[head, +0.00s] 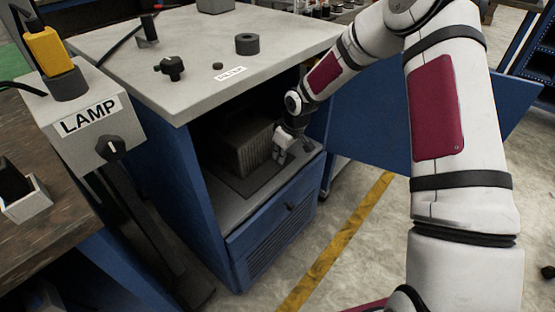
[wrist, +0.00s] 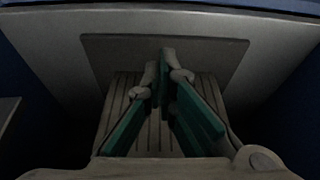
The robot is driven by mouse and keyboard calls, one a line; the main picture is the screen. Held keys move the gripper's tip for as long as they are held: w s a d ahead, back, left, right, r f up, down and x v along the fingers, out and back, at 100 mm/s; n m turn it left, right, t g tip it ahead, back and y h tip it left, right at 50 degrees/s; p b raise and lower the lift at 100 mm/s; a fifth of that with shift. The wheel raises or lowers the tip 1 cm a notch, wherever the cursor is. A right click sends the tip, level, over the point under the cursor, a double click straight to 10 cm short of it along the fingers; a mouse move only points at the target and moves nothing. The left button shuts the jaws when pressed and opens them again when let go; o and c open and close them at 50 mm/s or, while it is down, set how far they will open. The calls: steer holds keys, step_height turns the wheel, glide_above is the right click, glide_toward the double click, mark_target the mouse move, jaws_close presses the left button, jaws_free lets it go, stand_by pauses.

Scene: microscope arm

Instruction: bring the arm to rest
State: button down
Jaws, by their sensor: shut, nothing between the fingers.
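My arm reaches from the right of the head view to the open front of a blue cabinet (head: 175,155). My gripper (head: 283,150) is at the cabinet's opening, to the right of a grey ribbed box (head: 243,145). The box stands inside on a dark mat (head: 262,186). In the wrist view my gripper's fingers (wrist: 162,75) converge and are shut, with nothing between them. A ribbed grey surface (wrist: 125,92) shows behind the fingers. Whether the gripper touches the box cannot be told.
The blue cabinet door (head: 375,115) stands open at the right, behind my arm. The grey cabinet top (head: 200,60) overhangs the opening and bears small dark knobs. A box marked LAMP (head: 85,130) with a yellow plug (head: 48,50) is at left. Floor with a yellow stripe (head: 335,250) is clear.

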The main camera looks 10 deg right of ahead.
steer(key=shift+p+v, duration=0.45)
steer(key=shift+v, duration=1.7)
steer(key=s+d+r+m+g+h, duration=0.1)
steer(key=s+d+r+m+h, duration=0.15)
steer(key=s+r, duration=0.8)
steer(key=s+d+r+m+h, duration=0.1)
steer(key=s+d+r+h, duration=0.15)
steer(key=s+r, duration=0.8)
steer(key=s+a+r+m+y, duration=0.1)
steer(key=s+r+m+y, duration=0.15)
steer(key=s, duration=0.95)
steer(key=s+a+r+m+y, duration=0.15)
steer(key=s+r, duration=0.25)
steer(key=s, duration=0.9)
step_height(320, 180, up, 21)
steer(key=t+h+p, duration=0.1)
steer(key=t+p, duration=0.1)
steer(key=p, duration=1.8)
steer(key=shift+w+d+r+t, duration=0.25)
steer(key=shift+d+t, duration=0.05)
